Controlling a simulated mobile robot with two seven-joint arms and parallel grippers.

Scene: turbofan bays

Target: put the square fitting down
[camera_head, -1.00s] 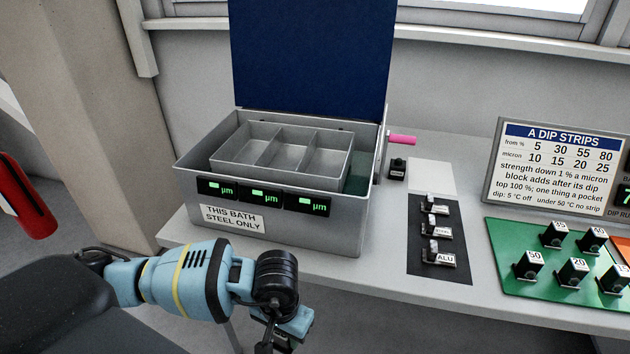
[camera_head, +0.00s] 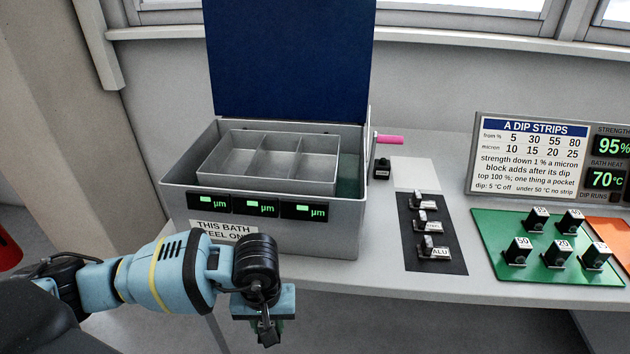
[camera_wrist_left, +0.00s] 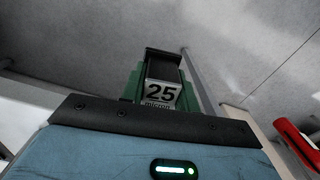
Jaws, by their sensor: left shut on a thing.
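My left gripper (camera_head: 268,332) hangs low in front of the bench edge, below the bath. It is shut on a black block with a white label reading 25 micron (camera_wrist_left: 162,92), clear of any surface in the left wrist view. Green parts flank the block there. In the head view the block is mostly hidden by the wrist. I cannot tell from the pictures whether this block is the square fitting. My right gripper is not in view.
A grey bath (camera_head: 300,238) marked for steel only holds a three-pocket tray (camera_head: 205,168); its blue lid (camera_head: 290,60) is up. A dark mat (camera_head: 412,255) bears three labelled pieces. A green mat (camera_head: 490,222) bears several numbered blocks. A pale bare patch (camera_head: 414,174) lies behind the dark mat.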

